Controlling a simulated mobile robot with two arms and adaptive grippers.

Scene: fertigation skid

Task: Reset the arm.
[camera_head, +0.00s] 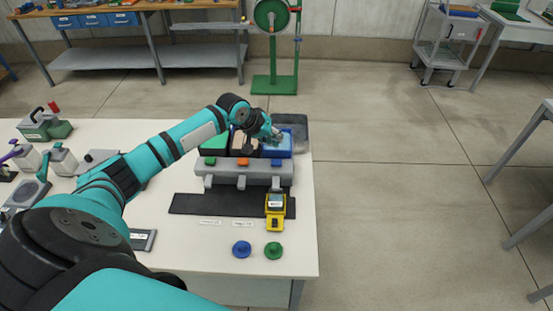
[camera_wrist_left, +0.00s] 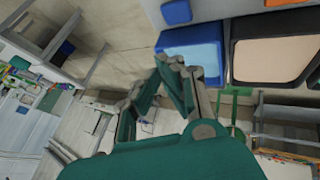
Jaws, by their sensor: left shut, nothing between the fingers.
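My left arm (camera_head: 175,148) reaches from the lower left over the white table. Its gripper (camera_head: 275,137) is shut and empty, just over or beside the blue tank (camera_head: 283,150) of the grey skid (camera_head: 240,172). In the left wrist view the closed fingers (camera_wrist_left: 172,62) overlap the edge of the blue tank (camera_wrist_left: 196,48); I cannot tell whether they touch it. A black tank with a tan top (camera_head: 243,148) and a green tank (camera_head: 214,146) stand to its left, the black one partly hidden by my arm. My right gripper is not in view.
A yellow handheld meter (camera_head: 275,212) stands on a dark mat (camera_head: 190,204) in front of the skid. Blue (camera_head: 241,248) and green (camera_head: 273,250) caps lie near the table's front. Bottles and tools crowd the left side.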

